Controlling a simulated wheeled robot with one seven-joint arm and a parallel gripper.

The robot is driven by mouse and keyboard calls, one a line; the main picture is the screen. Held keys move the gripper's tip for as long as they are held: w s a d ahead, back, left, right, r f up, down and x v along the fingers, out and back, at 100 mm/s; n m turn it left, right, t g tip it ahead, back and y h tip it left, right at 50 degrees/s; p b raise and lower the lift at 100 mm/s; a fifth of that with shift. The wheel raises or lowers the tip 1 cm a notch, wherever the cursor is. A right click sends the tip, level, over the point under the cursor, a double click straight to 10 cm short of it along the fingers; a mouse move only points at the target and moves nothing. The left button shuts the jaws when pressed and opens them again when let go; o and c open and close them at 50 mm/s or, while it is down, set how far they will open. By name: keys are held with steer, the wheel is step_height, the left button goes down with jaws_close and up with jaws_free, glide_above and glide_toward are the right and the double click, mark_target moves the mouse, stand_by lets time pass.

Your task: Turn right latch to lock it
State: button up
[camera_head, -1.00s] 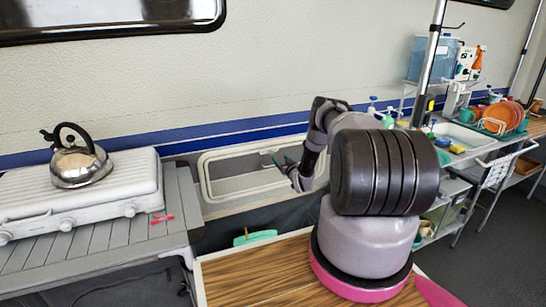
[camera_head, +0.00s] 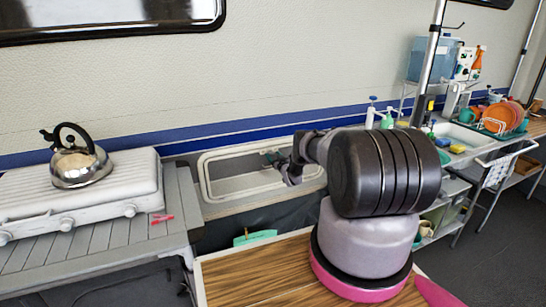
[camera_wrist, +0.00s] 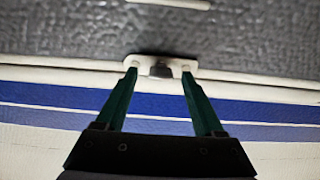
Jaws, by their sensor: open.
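A white-framed hatch (camera_head: 207,184) is set low in the wall, in the middle of the head view. A latch (camera_wrist: 160,70), a small dark knob on a white plate, sits at the hatch edge in the wrist view. My gripper (camera_wrist: 159,72) is open, with its two green fingers on either side of the knob near the ends of the plate. I cannot tell whether the fingers touch it. In the head view my gripper (camera_head: 272,158) is at the upper part of the hatch opening, and the latch cannot be made out there.
A white stove (camera_head: 90,200) with a steel kettle (camera_head: 80,166) stands on a grey slatted table at the left. A wooden tabletop (camera_head: 250,280) is in front of the hatch.

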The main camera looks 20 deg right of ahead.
steer(key=shift+w+a, duration=0.1)
steer(key=shift+w, duration=0.2)
jaws_close()
